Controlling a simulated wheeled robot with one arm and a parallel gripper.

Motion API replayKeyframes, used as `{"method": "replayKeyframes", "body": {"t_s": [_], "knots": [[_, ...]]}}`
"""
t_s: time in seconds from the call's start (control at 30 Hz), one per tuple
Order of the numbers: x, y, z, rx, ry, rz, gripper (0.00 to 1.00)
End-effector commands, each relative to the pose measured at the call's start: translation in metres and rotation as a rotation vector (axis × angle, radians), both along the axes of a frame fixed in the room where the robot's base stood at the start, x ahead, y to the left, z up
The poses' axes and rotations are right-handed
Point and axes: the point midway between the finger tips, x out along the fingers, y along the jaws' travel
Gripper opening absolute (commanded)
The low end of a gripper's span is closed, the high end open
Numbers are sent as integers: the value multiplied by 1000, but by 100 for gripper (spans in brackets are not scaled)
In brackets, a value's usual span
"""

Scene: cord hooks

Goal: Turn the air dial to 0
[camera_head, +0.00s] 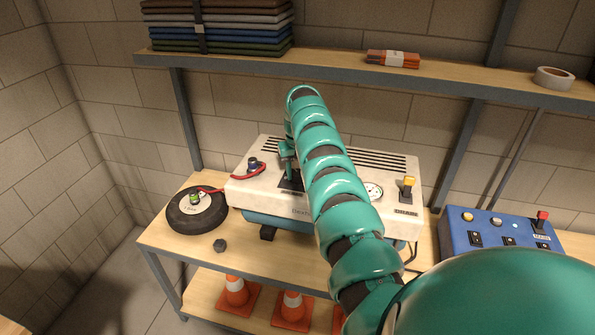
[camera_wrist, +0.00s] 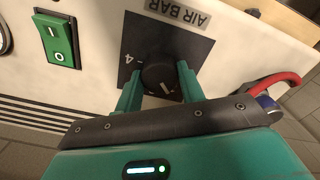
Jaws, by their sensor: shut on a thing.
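The air dial (camera_wrist: 157,72) is a round black knob on a dark square plate labelled AIR BAR, which appears upside down in the wrist view. A 4 shows left of the knob, and a pale pointer mark shows on its lower right part. My gripper (camera_wrist: 159,84) has one finger on each side of the knob and is shut on it. In the head view my teal arm reaches over the pale machine (camera_head: 262,198) and hides the dial; only part of the dark plate (camera_head: 287,184) shows.
A green rocker switch (camera_wrist: 58,42) is left of the dial in the wrist view. A red hose (camera_head: 240,172) runs to a black reel (camera_head: 190,222). A gauge (camera_head: 373,191) and yellow-topped lever (camera_head: 407,187) are at right. A blue control box (camera_head: 500,236) stands beside the machine; a shelf (camera_head: 330,70) hangs behind.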

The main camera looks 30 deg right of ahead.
Motion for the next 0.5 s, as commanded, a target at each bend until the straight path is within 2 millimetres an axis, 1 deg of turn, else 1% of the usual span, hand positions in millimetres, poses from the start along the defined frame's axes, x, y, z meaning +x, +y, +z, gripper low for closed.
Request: {"method": "replayKeyframes", "body": {"t_s": [0.5], "knots": [[-2,1,-3,5,9,238,16]]}}
